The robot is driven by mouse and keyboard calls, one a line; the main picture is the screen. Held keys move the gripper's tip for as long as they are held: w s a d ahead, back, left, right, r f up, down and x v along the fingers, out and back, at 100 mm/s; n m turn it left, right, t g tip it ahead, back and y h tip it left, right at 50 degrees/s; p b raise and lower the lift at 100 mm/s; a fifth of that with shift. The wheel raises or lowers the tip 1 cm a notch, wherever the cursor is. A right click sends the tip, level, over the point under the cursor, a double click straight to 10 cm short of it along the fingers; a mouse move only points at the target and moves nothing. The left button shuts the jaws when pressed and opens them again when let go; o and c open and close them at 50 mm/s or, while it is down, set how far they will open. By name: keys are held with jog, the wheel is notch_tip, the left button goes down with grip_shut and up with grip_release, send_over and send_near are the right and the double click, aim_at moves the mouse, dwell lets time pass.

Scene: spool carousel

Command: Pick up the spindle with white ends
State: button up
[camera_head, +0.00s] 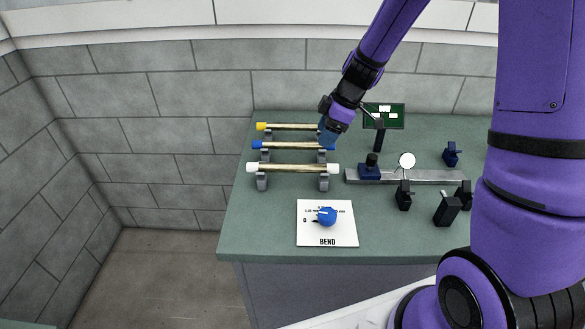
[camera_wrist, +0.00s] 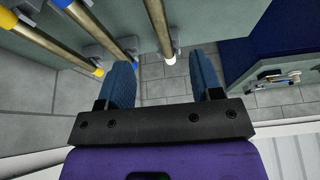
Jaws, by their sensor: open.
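The spindle with white ends (camera_head: 290,168) is a brass-coloured rod lying level on two grey supports, nearest the front of three parallel rods. In the wrist view, one white end (camera_wrist: 170,58) shows between and just beyond the two blue fingers. My gripper (camera_head: 327,136) is open and empty near the right ends of the rods; it also shows in the wrist view (camera_wrist: 163,82). The gap between its height and the rods is hard to judge. The blue-ended rod (camera_head: 290,145) and the yellow-ended rod (camera_head: 290,126) lie behind, their right ends partly hidden by my gripper.
A white card marked BEND with a blue knob (camera_head: 327,217) lies in front of the rods. To the right are a grey rail (camera_head: 430,177), a small green screen (camera_head: 384,116) and several dark blocks. The green tabletop (camera_head: 255,222) is clear at front left.

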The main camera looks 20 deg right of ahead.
aim_at(309, 165)
jog(key=shift+w+f, duration=0.3)
jog(key=shift+f, duration=0.6)
jog(key=shift+x, duration=5.25)
jog(key=shift+c, duration=0.4)
grip_shut()
